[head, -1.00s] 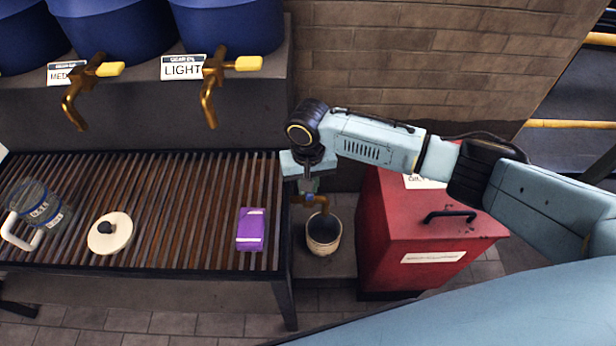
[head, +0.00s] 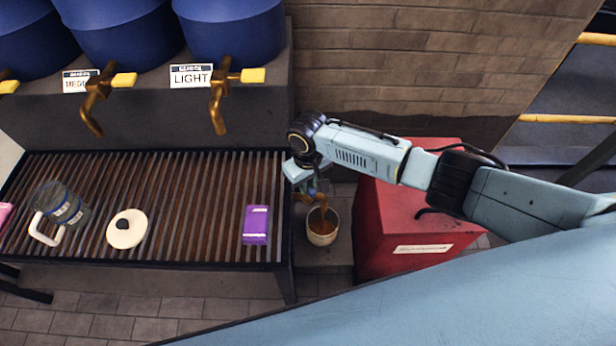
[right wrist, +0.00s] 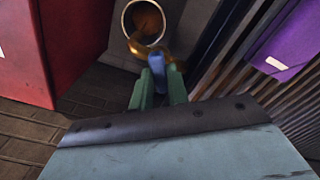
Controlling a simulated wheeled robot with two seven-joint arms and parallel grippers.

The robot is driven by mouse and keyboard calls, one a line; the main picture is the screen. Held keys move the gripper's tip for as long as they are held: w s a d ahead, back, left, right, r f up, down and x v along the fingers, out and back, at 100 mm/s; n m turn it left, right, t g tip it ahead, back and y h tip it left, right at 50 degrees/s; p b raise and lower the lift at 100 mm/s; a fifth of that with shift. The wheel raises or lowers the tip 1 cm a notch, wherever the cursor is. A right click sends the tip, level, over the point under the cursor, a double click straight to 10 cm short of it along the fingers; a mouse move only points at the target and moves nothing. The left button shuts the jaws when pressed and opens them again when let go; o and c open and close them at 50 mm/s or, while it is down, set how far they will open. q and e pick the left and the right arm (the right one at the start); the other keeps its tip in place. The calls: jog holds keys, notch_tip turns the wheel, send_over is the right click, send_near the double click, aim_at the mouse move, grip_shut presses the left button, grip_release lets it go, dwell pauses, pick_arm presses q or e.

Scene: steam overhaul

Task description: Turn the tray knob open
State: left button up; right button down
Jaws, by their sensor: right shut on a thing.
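My right gripper (head: 305,190) reaches down at the right end of the slatted drip tray (head: 170,258). In the right wrist view its green fingers (right wrist: 158,90) are shut on the blue tray knob (right wrist: 157,66). The knob sits on a brass spout (right wrist: 141,47), which also shows in the head view (head: 319,196). A small pail (head: 323,239) stands below the spout. Brown liquid (head: 323,222) runs down from the spout into the pail. The gripper hides most of the knob in the head view. My left gripper is out of view.
A purple pack (head: 256,226), a white lid (head: 127,236) and a clear jug (head: 70,205) lie on the tray. A red cabinet (head: 400,225) stands right of the pail. Blue drums (head: 232,35) with brass taps stand above.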

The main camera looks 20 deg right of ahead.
jog(key=n+p, duration=0.1)
jog(key=n, duration=0.1)
jog(key=shift+r+n, duration=0.15)
jog(key=shift+n, duration=0.25)
jog(key=n, duration=0.2)
jog(key=shift+n+p, duration=0.4)
jog(key=n, duration=0.5)
jog(key=shift+p, duration=0.4)
jog(key=shift+n, duration=0.4)
jog(key=c, duration=1.4)
grip_release()
jog(key=shift+o, duration=0.2)
notch_tip(320, 180, up, 13)
jog(key=p, duration=0.2)
